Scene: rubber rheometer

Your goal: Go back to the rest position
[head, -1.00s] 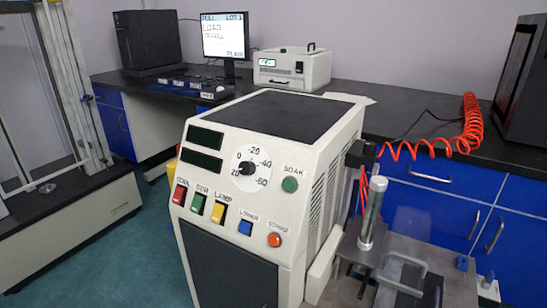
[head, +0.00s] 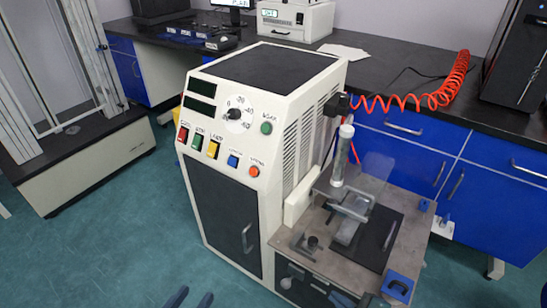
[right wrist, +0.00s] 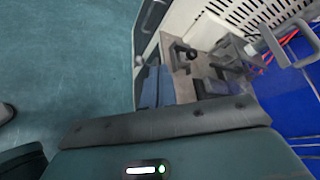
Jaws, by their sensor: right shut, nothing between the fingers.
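My left gripper (head: 190,299) shows at the bottom edge of the head view as two dark fingertips, apart and with only floor between them. The rest of it is below the frame. My right gripper (right wrist: 165,125) shows in the right wrist view as a dark grey bar at the bottom, shut and holding nothing. It points toward the metal-topped bench beside the rheometer. The white rheometer (head: 290,110) stands mid-picture, with its dark front door shut. A clear upright cylinder (head: 342,155) stands over the bench fixture.
The metal bench top (head: 290,240) carries a fixture and a blue block (head: 397,287). A red coiled hose (head: 440,95) runs behind it along the dark counter (head: 400,100). A glass-fronted frame (head: 60,80) stands at left. Green floor (head: 110,230) is clear in front.

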